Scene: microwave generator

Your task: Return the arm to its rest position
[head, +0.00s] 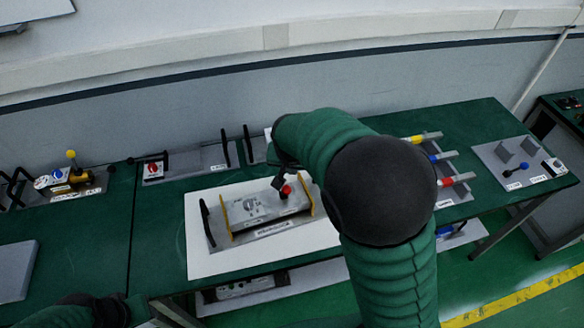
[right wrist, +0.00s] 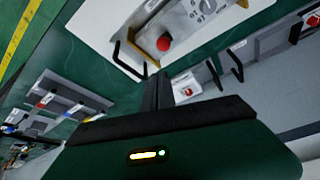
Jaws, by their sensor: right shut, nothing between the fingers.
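My right arm, green with a black joint, comes in from the bottom of the head view and bends left over the table. My right gripper (head: 283,176) points down above the grey panel (head: 243,207), close to its red knob (head: 286,190); whether it touches is unclear. In the right wrist view its dark fingers (right wrist: 157,92) are together and empty, with the red knob (right wrist: 164,42) beyond them. Part of my left arm shows at the bottom left of the head view; its gripper is out of sight.
The panel has black and yellow handles and stands on a white board (head: 205,263) on the green table (head: 160,235). Right of my arm are coloured-handled bars (head: 446,156) and a grey plate (head: 497,155). A small red-button box (head: 153,169) stands behind. A grey wall closes the back.

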